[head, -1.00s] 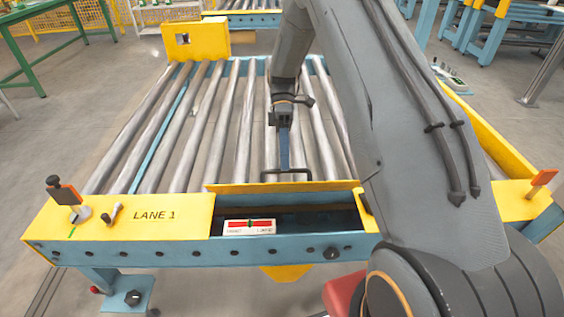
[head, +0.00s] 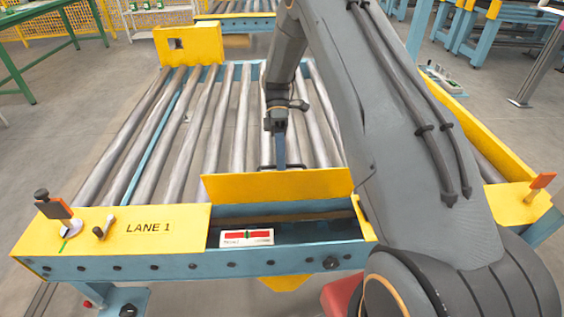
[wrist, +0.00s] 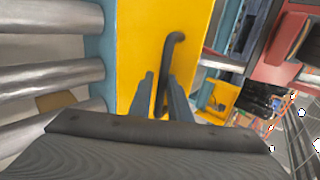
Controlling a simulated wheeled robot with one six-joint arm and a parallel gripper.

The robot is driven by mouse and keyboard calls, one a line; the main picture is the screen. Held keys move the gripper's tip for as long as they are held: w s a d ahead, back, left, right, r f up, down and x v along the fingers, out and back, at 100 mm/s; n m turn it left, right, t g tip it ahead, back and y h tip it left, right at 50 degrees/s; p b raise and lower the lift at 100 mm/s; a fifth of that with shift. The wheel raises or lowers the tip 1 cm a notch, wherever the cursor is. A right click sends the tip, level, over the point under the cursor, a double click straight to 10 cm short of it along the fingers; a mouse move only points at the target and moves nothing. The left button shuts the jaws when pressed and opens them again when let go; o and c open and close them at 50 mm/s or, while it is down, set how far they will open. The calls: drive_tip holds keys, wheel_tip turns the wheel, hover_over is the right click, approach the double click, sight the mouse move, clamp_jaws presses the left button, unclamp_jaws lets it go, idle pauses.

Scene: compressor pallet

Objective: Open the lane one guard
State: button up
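The lane one guard is a yellow panel (head: 280,187), tilted up on the frame marked LANE 1 (head: 147,228). My gripper (head: 281,165) is at the guard's black handle, behind the raised panel. In the wrist view the guard (wrist: 140,45) fills the middle, and the handle (wrist: 174,48) runs between the fingers of my gripper (wrist: 161,76). The fingers appear shut on the handle; the exact contact is hard to see.
Grey rollers (head: 160,135) stretch away behind the guard. Another orange-tipped lever (head: 540,183) is at the right. A yellow bracket (head: 189,45) stands at the far left.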

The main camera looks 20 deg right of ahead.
drive_tip(key=shift+o, duration=1.3)
drive_tip(key=shift+a+f, duration=0.1)
drive_tip(key=v, duration=0.8)
drive_tip(key=shift+b, duration=0.45)
drive_tip(key=shift+s, duration=0.1)
